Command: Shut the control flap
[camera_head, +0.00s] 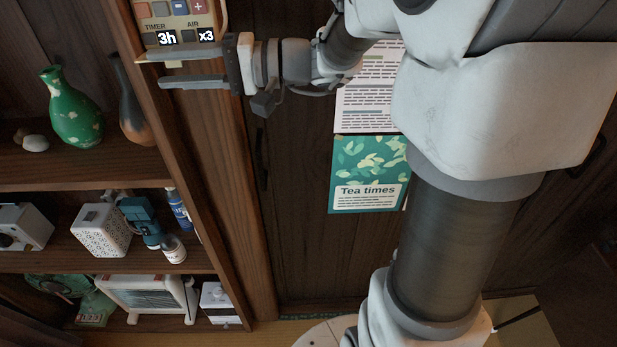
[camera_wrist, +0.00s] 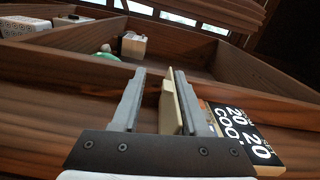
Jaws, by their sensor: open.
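The control panel (camera_head: 178,22) is a beige board with buttons and the words TIMER 3h and AIR x3, at the top left of the head view. It also shows in the wrist view as a dark display with white digits (camera_wrist: 240,130). The control flap (camera_wrist: 172,108) is a thin beige plate, standing out from the panel's edge and seen nearly edge-on. A small tab of it (camera_head: 174,64) shows in the head view. My gripper (camera_head: 156,69) is open, with the flap between its fingers (camera_wrist: 160,71), closer to the right finger in the wrist view. Contact cannot be told.
A wooden shelf (camera_head: 100,170) left of my arm holds a green vase (camera_head: 72,108), a dark vase, a white patterned box (camera_head: 101,230) and a white heater (camera_head: 148,297). A teal "Tea times" poster (camera_head: 368,175) hangs on the dark wall behind my arm.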

